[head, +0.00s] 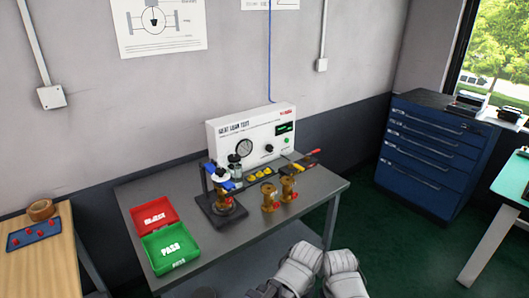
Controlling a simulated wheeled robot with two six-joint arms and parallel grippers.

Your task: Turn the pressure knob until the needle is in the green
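The white seat leak test box (221,137) stands at the back of the grey table. A small dark knob (269,148) sits on the panel to the right of the gauge. I cannot tell from its marking whether it is the pressure knob. A lit green display (284,128) is at the panel's upper right. Pale jointed parts of my arms show at the bottom edge, in front of the table. Neither gripper can be made out.
A clamp stand holding a brass valve (222,200) stands before the box's left part. Two brass valves (269,197) (288,188) stand to its right. Red (154,216) and green (170,247) trays lie at left. The table's front right is clear.

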